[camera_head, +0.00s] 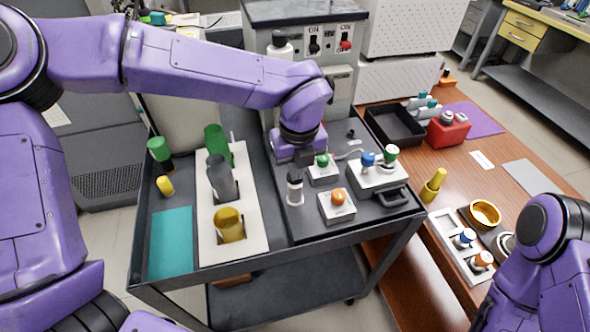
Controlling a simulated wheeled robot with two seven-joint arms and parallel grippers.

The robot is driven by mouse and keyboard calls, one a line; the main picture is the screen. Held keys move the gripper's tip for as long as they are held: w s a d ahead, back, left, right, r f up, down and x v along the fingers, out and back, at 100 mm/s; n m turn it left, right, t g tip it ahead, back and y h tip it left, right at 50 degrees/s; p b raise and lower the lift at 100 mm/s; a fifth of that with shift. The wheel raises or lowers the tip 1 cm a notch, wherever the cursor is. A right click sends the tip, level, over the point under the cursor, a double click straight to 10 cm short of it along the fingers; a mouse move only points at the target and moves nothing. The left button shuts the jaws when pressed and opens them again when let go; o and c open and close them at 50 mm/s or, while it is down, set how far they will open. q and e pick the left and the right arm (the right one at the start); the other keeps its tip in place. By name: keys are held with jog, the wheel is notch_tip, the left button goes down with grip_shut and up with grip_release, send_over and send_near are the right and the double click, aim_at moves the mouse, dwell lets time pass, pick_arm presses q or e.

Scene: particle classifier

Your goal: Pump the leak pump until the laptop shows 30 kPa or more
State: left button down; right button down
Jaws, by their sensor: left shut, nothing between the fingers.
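My left gripper (294,176) points down over the middle of the dark cart, its arm reaching across from the left. It is shut and empty. I cannot tell for sure which device is the leak pump. No laptop screen or pressure reading can be read; part of a keyboard (222,19) shows behind my left arm. My right arm is at the lower right, its gripper out of view.
White boxes with a green knob (322,171), an orange knob (337,204) and a blue-and-green-topped unit (375,181) stand close to the left gripper. A white rack (255,238) holds cylinders to the left. A black tray (388,128) and red box (447,130) sit on the wooden table.

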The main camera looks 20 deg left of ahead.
pick_arm(q)
jog(key=shift+r, duration=0.15)
jog(key=s+d+r, duration=0.2)
jog(key=s+r, duration=0.1)
jog(key=r, duration=0.8)
jog(key=shift+s+d+r+b, duration=0.15)
jog(key=shift+d+r+b, duration=0.05)
jog(key=shift+d+b, duration=0.2)
jog(key=shift+a, duration=0.1)
dwell(1.2)
